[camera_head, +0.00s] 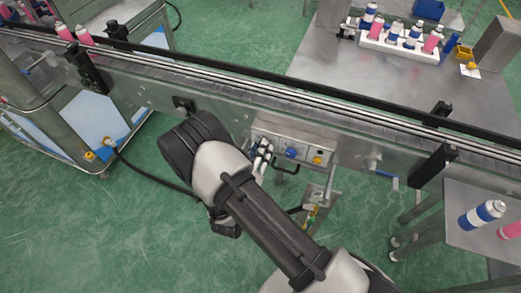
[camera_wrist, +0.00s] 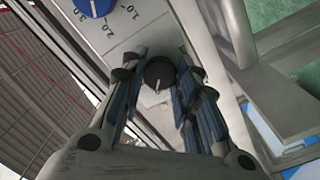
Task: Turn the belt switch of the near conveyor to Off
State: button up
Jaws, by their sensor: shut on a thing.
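The near conveyor's control panel (camera_head: 322,146) is on the conveyor's front side, just below the belt. The belt switch, a black round knob (camera_wrist: 160,69), sits on the grey panel in the wrist view. A short pale mark shows at its lower edge; I cannot read its On or Off position. My gripper (camera_head: 263,150) is at the panel's left end, and its fingers hide the switch in the head view. In the wrist view my gripper (camera_wrist: 161,82) has a finger on each side of the knob, shut on it.
A blue dial (camera_head: 291,152) with a numbered scale and a yellow button (camera_head: 317,160) are right of my gripper. A black handle (camera_head: 286,169) juts below the panel. A side table (camera_head: 465,205) with cans stands right. Green floor is open at lower left.

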jog(key=shift+n, duration=0.6)
jog(key=o, duration=1.1)
jog(key=shift+c, duration=0.2)
jog(key=v, duration=1.2)
